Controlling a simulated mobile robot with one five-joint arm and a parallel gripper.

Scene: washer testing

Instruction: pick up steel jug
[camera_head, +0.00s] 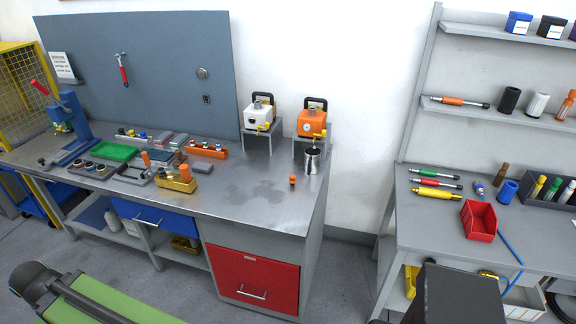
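The steel jug (312,161) is a small shiny metal vessel with a dark opening. It stands upright near the back right corner of the steel workbench (270,208), just in front of the stand with the orange pump unit (312,122). My gripper does not show in this view. Nothing is seen touching the jug.
A small orange-topped item (292,181) stands left of the jug. A white pump unit (259,111) is on a stand behind. A yellow tray (177,182) and several tools fill the bench's left. The bench's front right is clear. A second bench (415,225) stands right, across a gap.

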